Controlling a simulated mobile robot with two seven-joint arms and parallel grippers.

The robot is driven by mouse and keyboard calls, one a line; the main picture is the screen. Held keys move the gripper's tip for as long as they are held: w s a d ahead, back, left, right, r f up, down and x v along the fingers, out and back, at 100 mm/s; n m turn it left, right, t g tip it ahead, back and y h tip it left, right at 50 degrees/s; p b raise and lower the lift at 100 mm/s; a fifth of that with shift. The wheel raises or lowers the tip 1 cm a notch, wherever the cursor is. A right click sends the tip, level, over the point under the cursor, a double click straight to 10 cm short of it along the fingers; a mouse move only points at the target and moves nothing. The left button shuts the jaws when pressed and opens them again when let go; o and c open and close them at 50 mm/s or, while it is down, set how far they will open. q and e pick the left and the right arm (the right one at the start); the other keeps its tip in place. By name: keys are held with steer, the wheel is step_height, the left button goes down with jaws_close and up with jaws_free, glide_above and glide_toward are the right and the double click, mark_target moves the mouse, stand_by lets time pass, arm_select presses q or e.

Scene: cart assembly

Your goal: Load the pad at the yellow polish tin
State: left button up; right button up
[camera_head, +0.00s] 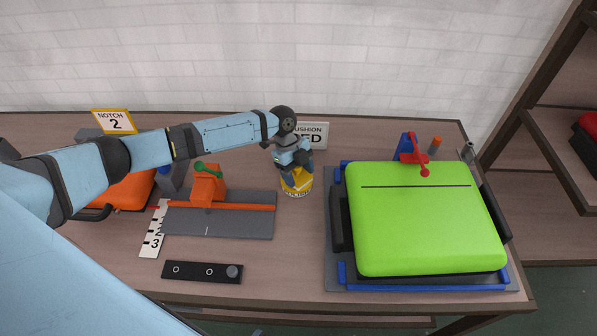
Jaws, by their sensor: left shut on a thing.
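The yellow polish tin (298,186) stands on the table, right of the grey plate with the orange rail. My left arm reaches in from the left, and my left gripper (294,172) points down right over the tin. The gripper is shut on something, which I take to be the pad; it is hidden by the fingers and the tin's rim. Whether the pad touches the polish cannot be seen. My right gripper is not in view.
A bright green cushion (425,220) sits in a blue-cornered fixture at right, with a red-handled clamp (414,158) behind it. A grey plate (240,222) carries an orange block (207,187). A black strip (202,271) lies in front. A "NOTCH 2" sign (113,121) stands back left.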

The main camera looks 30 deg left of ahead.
mark_target(298, 168)
arm_select(q)
steer(key=shift+r+p, duration=2.65)
steer(key=shift+r, duration=0.85)
